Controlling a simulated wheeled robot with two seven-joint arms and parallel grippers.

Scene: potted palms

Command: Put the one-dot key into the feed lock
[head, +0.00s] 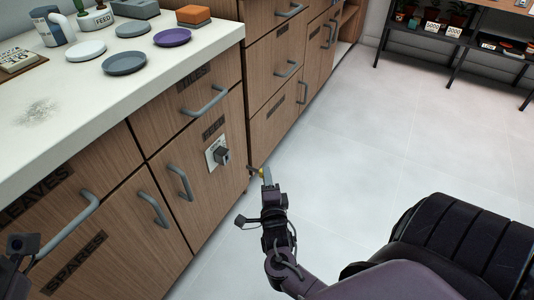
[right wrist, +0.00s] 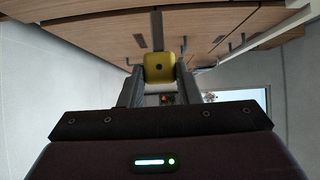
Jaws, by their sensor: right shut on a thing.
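The yellow key bow with one dark dot (right wrist: 159,67) is held between the fingers of my right gripper (right wrist: 160,80) in the right wrist view. In the head view my right gripper (head: 265,178) is low in front of the cabinet, right of the feed lock, with only a little of the key showing at its tip. The feed lock (head: 221,156) is a grey block on a pale plate on the cabinet door under a dark label. The key is apart from the lock. Part of my left arm (head: 20,246) shows at the left edge; its jaws cannot be made out.
The wooden cabinet has grey bar handles (head: 180,182) near the lock. Plates (head: 125,63), a sponge (head: 193,14) and a mug stand on the white counter (head: 60,90). A dark shelf rack (head: 455,58) with pots stands at the back right. The pale floor between is clear.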

